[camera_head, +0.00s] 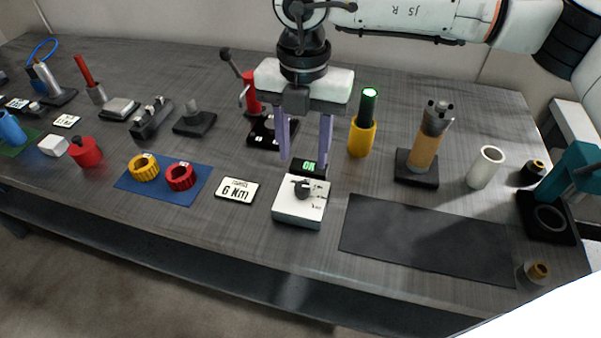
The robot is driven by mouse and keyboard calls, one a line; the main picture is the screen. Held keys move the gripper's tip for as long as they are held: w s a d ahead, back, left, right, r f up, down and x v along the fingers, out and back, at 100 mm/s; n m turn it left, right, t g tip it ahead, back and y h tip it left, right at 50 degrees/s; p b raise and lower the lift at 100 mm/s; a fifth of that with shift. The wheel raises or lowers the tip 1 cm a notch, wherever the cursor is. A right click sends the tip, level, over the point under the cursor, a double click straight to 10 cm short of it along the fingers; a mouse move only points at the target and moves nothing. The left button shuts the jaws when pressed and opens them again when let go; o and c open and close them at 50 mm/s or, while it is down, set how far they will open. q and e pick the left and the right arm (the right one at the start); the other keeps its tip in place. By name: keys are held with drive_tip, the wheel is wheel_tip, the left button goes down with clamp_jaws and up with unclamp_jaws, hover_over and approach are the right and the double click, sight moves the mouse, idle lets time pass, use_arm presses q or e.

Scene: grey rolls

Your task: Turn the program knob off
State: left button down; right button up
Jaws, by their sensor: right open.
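The program knob (304,190) is a small dark knob on top of a white box (296,211) near the front middle of the table. A small black display (309,168) with green characters stands at the box's back edge. My right gripper (304,170) comes down from above with its two pale purple fingers spread apart. The fingers are empty and sit behind and above the knob, apart from it as far as I can tell. My left gripper is not in view.
A sign reading 6 Nm (237,190) lies left of the box, beside a blue mat (160,186) with yellow and red rings. A dark mat (430,238) lies right. A yellow holder (361,138) with a green-lit top and a red lever device (250,92) stand behind.

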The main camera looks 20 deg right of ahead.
sight(302, 186)
wheel_tip(302, 186, down, 8)
drive_tip(key=shift+a+f+p, duration=0.1)
drive_tip(key=shift+p, duration=0.25)
drive_tip(key=c, duration=1.1)
